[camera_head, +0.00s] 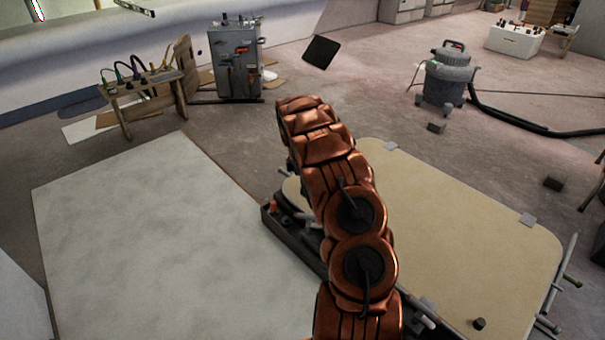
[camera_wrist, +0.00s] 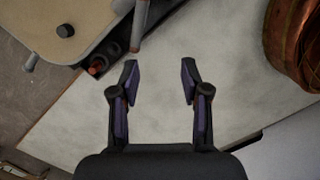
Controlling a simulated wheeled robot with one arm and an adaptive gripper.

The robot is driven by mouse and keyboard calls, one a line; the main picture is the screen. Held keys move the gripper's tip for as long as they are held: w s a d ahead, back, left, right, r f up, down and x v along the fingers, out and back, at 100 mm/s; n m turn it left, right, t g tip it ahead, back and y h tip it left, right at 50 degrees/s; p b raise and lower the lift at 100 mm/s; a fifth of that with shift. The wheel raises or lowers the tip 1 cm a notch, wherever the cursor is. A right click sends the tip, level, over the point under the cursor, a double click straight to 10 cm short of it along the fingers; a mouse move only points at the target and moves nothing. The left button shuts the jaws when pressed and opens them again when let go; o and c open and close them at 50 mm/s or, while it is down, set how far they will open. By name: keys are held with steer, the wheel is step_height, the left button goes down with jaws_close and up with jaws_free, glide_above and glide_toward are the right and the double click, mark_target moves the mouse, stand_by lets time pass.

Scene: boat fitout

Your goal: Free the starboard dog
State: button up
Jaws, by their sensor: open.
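A pale beige hatch panel (camera_head: 470,230) with rounded corners lies right of my copper arm in the head view. A grey lever (camera_head: 425,318) stands at its near-left edge, and another grey piece (camera_head: 310,226) shows partly behind my arm. In the wrist view the panel's corner (camera_wrist: 62,12) is at upper left, with a grey rod-like handle (camera_wrist: 140,25) just beyond my fingers and a short grey lever (camera_wrist: 30,60) further left. I cannot tell which is the starboard dog. My gripper (camera_wrist: 158,75) is open and empty, apart from the handle; my arm hides it in the head view.
A dark tray (camera_head: 268,218) with a red-tipped item (camera_wrist: 97,66) runs along the panel. A black knob (camera_head: 479,323) sits on the panel. A wide pale board (camera_head: 140,240) is clear at left. A grey vacuum (camera_head: 447,78), tool cabinet (camera_head: 237,62) and small bench (camera_head: 145,88) stand behind.

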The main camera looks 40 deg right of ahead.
steer(key=shift+m, duration=0.5)
steer(key=shift+s+a+r+p, duration=0.15)
steer(key=shift+a+r+p, duration=0.2)
steer(key=shift+r, duration=0.55)
steer(key=shift+s+a+r+p, duration=0.15)
steer(key=shift+a+r+p, duration=0.15)
steer(key=shift+r, duration=0.65)
steer(key=shift+s+a+r+p, duration=0.15)
steer(key=shift+a+r+p, duration=0.2)
steer(key=shift+r, duration=0.55)
